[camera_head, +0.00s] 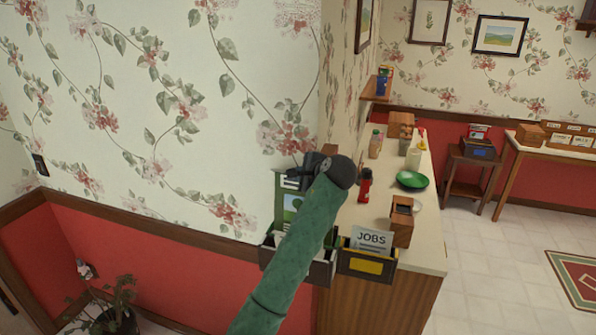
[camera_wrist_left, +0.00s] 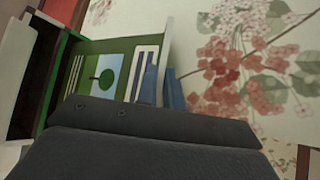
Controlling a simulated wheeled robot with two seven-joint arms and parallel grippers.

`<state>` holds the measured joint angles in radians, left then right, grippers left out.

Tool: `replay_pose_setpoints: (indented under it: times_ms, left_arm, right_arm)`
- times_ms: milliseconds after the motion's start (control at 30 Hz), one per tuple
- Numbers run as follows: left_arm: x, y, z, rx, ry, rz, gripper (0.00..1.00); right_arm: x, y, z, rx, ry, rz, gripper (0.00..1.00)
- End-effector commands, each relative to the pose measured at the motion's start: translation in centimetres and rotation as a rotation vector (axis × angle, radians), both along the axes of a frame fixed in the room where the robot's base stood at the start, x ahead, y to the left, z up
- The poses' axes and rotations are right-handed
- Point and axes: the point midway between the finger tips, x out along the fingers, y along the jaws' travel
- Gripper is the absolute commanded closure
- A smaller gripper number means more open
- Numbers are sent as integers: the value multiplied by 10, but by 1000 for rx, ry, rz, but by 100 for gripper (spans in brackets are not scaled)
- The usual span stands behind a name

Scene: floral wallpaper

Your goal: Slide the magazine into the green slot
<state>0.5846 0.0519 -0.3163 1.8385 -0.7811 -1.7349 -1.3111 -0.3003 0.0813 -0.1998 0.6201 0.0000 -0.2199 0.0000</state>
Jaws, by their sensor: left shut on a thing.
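The green magazine (camera_head: 287,212), with a tree picture on its cover, stands upright against the wall. It also shows in the left wrist view (camera_wrist_left: 88,62). My left gripper (camera_head: 312,172) is shut on its top edge; the blue fingertips (camera_wrist_left: 164,88) sit on either side of it. The dark wall holder (camera_head: 320,272) is directly below the magazine, and a green edge (camera_wrist_left: 52,82) of it shows in the left wrist view. The magazine's lower end is at the holder's opening; my arm hides part of it, so I cannot tell how deep it is. My right gripper is out of view.
A second holder with a yellow label (camera_head: 366,266) and a JOBS leaflet (camera_head: 371,240) is just to the right. A plant (camera_head: 112,310) stands lower left.

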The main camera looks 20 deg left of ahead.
Motion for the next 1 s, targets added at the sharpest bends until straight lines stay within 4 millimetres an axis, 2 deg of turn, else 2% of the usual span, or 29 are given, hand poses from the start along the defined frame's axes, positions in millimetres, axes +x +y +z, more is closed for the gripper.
replay_pose_setpoints:
  times_ms: [1000]
  left_arm:
    - [-1, 0, -49, -4, -11, 5, 100]
  right_arm:
    - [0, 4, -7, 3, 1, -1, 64]
